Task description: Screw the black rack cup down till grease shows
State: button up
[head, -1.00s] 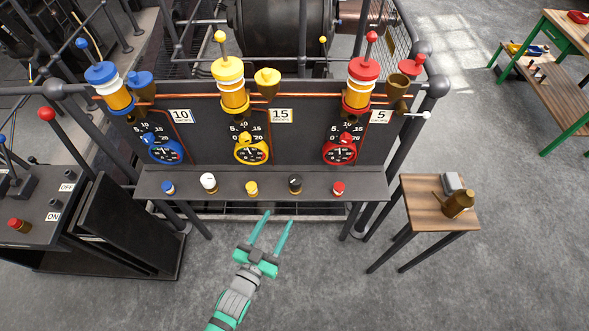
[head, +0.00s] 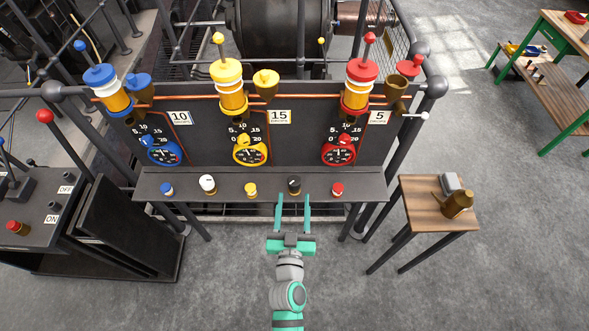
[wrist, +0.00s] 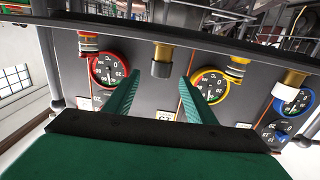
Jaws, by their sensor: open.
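The black rack cup (head: 294,184) stands upright on the dark shelf of the panel, a dark cap on a brass base. It sits between the yellow cup (head: 251,190) and the red cup (head: 338,189). My gripper (head: 293,200) is open and empty, its two green fingers pointing at the black cup from the front. In the wrist view, which is upside down, the black cup (wrist: 162,66) shows between and just beyond the fingertips (wrist: 160,80). The fingers do not appear to touch it. I see no grease at the cup.
A white cup (head: 207,183) and a blue cup (head: 167,188) share the shelf (head: 225,181). Gauges and tall coloured oilers rise behind. A wooden side table (head: 425,212) with a brass can (head: 457,204) stands right. The floor in front is clear.

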jog(key=shift+w+r, duration=0.4)
jog(key=w, duration=1)
jog(key=shift+w+d, duration=0.2)
jog(key=shift+w, duration=0.05)
jog(key=c, duration=1.1)
